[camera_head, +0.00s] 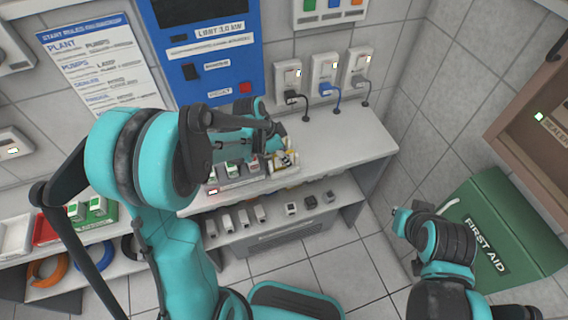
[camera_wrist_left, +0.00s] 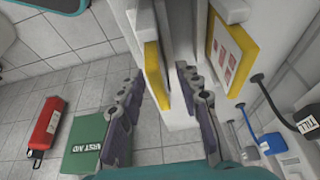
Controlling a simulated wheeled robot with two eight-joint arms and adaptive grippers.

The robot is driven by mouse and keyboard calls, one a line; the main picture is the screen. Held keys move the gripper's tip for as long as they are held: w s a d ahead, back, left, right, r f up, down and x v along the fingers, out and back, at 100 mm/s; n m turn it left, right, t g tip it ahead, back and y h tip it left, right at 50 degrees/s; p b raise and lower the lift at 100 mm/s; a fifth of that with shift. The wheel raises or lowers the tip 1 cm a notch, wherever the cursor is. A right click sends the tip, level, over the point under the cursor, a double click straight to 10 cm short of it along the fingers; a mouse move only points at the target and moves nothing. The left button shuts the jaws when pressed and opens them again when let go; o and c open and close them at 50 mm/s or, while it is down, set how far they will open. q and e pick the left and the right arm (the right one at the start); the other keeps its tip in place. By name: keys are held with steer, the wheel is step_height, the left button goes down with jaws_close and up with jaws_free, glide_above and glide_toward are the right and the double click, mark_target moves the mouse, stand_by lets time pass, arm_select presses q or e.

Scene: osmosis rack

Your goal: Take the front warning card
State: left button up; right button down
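Small yellow-and-white warning cards (camera_head: 284,162) stand at the right end of the shelf in the head view. In the left wrist view, one yellow-edged card (camera_wrist_left: 154,70) shows nearly edge-on between my finger tips, and another yellow-framed card (camera_wrist_left: 229,48) with red print is to the right. My left gripper (camera_wrist_left: 160,80) is open, its two dark fingers apart on either side of the edge-on card; I cannot tell whether either touches it. In the head view the left gripper (camera_head: 276,140) partly hides the cards. My right gripper (camera_head: 400,214) hangs at the lower right, its fingers unclear.
Plugs with black and blue cables (camera_head: 325,88) sit in wall sockets behind the shelf. A green first aid box (camera_head: 500,235) stands at the right. A red extinguisher-like object (camera_wrist_left: 45,128) lies in the wrist view. The white shelf (camera_head: 350,140) is clear to the right of the cards.

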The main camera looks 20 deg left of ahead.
arm_select(q)
steer(key=shift+x, duration=1.25)
steer(key=shift+a+r, duration=0.1)
jaws_close()
steer(key=shift+r, duration=0.15)
